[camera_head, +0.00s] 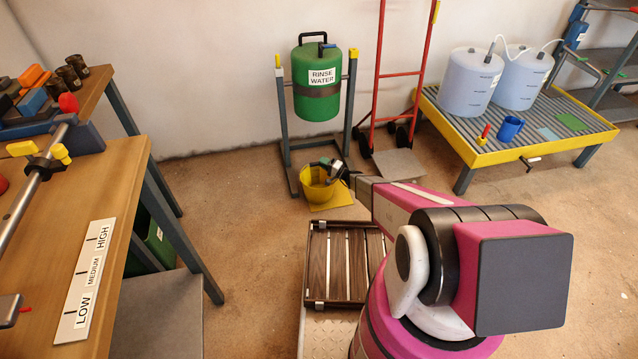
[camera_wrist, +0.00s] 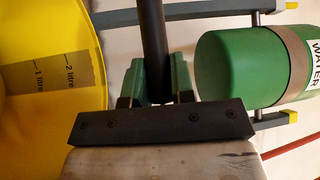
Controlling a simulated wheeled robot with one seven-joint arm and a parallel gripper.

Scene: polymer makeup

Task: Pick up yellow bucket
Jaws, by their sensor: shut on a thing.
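The yellow bucket (camera_head: 316,191) is below the green rinse-water tank, over a yellow mat (camera_head: 341,197) on the floor. I cannot tell whether it touches the mat. My gripper (camera_head: 328,166) is at the bucket's upper right rim. In the wrist view the bucket (camera_wrist: 75,40) fills the left side, with litre marks on its inner wall. The green fingers of my gripper (camera_wrist: 160,78) are shut on a dark bar, which looks like the bucket's handle. Where the bar joins the bucket is out of view.
The green tank (camera_head: 317,99) hangs in a grey stand (camera_head: 285,128) close behind the bucket. A red hand truck (camera_head: 378,80) stands right of it. A workbench (camera_head: 125,165) is at left, a yellow-edged platform (camera_head: 550,146) at right.

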